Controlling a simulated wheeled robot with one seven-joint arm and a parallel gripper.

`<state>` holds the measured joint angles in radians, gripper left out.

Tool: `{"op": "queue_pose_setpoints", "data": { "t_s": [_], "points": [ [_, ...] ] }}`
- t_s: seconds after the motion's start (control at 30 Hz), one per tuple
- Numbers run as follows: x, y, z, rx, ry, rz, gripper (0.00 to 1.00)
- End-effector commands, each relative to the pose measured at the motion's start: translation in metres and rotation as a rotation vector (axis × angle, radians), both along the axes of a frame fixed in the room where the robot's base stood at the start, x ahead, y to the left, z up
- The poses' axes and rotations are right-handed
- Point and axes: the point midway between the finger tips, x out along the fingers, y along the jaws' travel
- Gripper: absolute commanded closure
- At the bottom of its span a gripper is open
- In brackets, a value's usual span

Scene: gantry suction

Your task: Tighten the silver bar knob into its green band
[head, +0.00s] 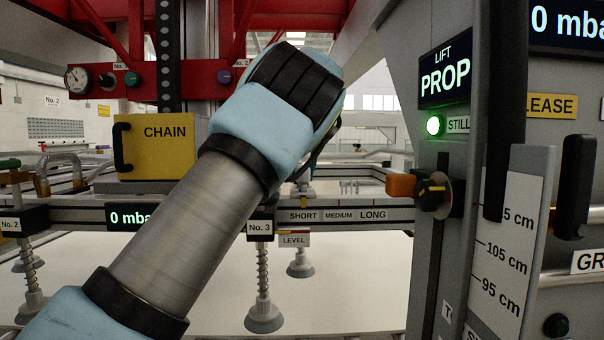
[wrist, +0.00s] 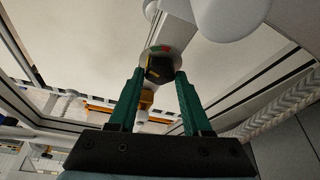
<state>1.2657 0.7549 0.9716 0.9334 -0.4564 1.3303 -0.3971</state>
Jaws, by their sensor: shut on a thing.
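In the wrist view, the bar knob (wrist: 160,68) is dark with a yellow mark on its left side. It sits on a round grey dial on a pale silver bar (wrist: 178,32). Small red and green bands (wrist: 166,49) show on the dial's upper edge. The yellow mark appears away from the green, but it is too small to read exactly. My gripper (wrist: 159,73) has green fingers on either side of the knob and is shut on it. In the head view my own arm hides the knob and the fingers.
In the head view, a grey post at the right carries another black knob (head: 433,191) and a lit green lamp (head: 434,125). A yellow CHAIN box (head: 156,146) stands behind my arm. Suction cups (head: 263,316) hang below the rail over a pale sheet (head: 365,280).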

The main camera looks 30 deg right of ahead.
Motion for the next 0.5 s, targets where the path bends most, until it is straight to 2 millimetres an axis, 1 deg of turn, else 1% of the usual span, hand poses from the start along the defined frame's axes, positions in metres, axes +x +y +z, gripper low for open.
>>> {"op": "queue_pose_setpoints", "data": {
  "t_s": [0.17,0.4,0.5],
  "points": [
    [0.0007,0.0023,0.0005,-0.004,0.004,-0.121,1.0],
    [0.0016,0.0035,0.0006,-0.002,0.003,-0.333,1.0],
    [0.0016,0.0034,0.0008,-0.002,0.002,-0.393,1.0]
  ]
}}
